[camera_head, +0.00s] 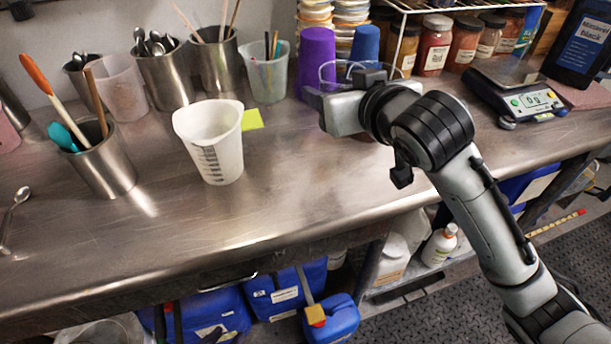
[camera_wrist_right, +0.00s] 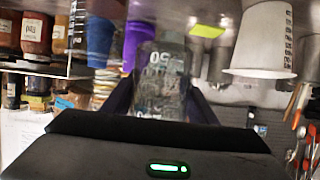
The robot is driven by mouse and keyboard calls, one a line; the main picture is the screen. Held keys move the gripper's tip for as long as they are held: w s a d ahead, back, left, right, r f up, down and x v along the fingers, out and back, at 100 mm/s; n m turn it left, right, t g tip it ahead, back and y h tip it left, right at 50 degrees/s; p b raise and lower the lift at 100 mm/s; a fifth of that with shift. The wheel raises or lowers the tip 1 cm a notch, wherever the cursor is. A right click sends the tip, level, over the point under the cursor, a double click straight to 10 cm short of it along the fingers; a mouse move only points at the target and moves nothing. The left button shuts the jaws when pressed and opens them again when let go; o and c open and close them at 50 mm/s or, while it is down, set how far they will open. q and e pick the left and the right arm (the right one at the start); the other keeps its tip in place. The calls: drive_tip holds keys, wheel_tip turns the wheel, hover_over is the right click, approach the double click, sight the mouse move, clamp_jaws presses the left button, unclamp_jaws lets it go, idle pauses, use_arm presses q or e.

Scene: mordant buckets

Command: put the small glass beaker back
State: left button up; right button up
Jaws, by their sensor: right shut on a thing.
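The small glass beaker (camera_wrist_right: 162,80) is clear with white graduation marks, seen between the dark fingers in the right wrist view. In the head view its clear rim (camera_head: 342,66) shows just behind my right gripper (camera_head: 325,98); the rest is mostly hidden. My right gripper is shut on the beaker, in front of the purple cup (camera_head: 317,62) and the blue cup (camera_head: 365,45). I cannot tell whether the beaker touches the bench. The arm in the head view comes in from the right; my left gripper is not in view.
A white plastic beaker (camera_head: 222,158) stands left of the gripper, near a yellow note (camera_head: 252,119). Spice-like jars (camera_head: 433,45) and a scale (camera_head: 520,88) reading 0 are to the right. Metal utensil cups (camera_head: 103,168) stand left. The bench (camera_head: 300,180) front is clear.

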drive_tip(key=shift+n+g+y, duration=0.3)
drive_tip(key=shift+n+y, duration=0.4)
drive_tip(key=shift+y, duration=0.1)
drive_tip(key=shift+w+a+f+b, duration=0.25)
drive_tip(key=shift+a+f, duration=0.65)
drive_tip(key=shift+f, duration=1.35)
drive_tip(key=shift+w+a+f+b, duration=0.25)
drive_tip(key=shift+a+f, duration=0.65)
drive_tip(key=shift+f, duration=1.3)
drive_tip(key=shift+w+a+f+b, duration=0.25)
drive_tip(key=shift+a+f, duration=0.65)
drive_tip(key=shift+f, duration=1.35)
drive_tip(key=shift+f, duration=0.2)
drive_tip(key=o, duration=1.1)
drive_tip(key=shift+r, duration=0.15)
drive_tip(key=shift+r, duration=0.15)
drive_tip(key=v, duration=1.2)
